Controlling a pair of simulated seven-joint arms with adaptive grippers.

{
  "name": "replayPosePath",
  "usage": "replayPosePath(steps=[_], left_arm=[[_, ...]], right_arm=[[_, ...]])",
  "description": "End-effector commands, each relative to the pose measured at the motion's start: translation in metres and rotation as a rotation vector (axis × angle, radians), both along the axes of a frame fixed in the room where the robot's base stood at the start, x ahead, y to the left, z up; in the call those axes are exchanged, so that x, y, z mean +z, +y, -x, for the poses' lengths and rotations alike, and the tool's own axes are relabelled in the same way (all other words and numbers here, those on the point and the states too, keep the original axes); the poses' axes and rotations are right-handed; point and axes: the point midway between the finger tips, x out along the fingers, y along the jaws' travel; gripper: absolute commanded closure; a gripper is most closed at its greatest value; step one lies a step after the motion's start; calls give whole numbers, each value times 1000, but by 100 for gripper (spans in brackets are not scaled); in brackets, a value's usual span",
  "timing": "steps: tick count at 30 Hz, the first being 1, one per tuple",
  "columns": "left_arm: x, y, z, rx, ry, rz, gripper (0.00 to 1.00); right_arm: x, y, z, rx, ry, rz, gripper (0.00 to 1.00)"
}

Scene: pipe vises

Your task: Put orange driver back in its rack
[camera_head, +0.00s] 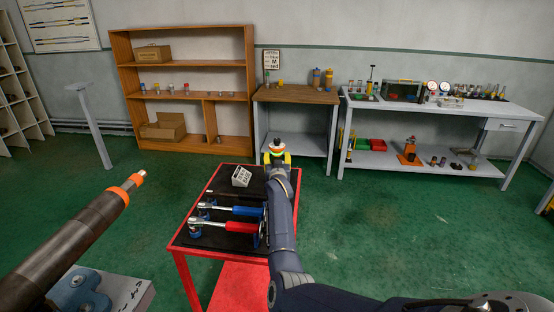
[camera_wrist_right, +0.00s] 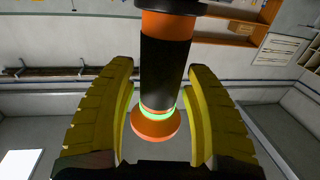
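The orange driver (camera_wrist_right: 165,65) has a black body with orange bands, a green ring and a flared orange end; it lies between the yellow fingers of my right gripper (camera_wrist_right: 163,100) in the right wrist view. I cannot clearly identify the driver's rack; my right arm hides part of the cart. My left gripper is not in view.
A blue-handled tool (camera_head: 240,210) and a red-handled tool (camera_head: 235,227) lie on the cart beside my arm, near a white lettered block (camera_head: 242,176). A pipe with orange ring (camera_head: 70,240) juts in at left. A wooden-topped bench (camera_head: 297,95) stands beyond; green floor is open at right.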

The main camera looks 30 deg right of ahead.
Motion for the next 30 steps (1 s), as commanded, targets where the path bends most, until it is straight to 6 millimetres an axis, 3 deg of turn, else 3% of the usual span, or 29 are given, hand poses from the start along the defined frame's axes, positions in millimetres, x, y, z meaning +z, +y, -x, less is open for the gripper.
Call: replayPosePath(steps=[14, 30], left_arm=[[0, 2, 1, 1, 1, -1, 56], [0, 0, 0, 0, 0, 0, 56]], right_arm=[[-4, 4, 6, 0, 6, -1, 39], [-2, 42, 70, 0, 4, 0, 39]])
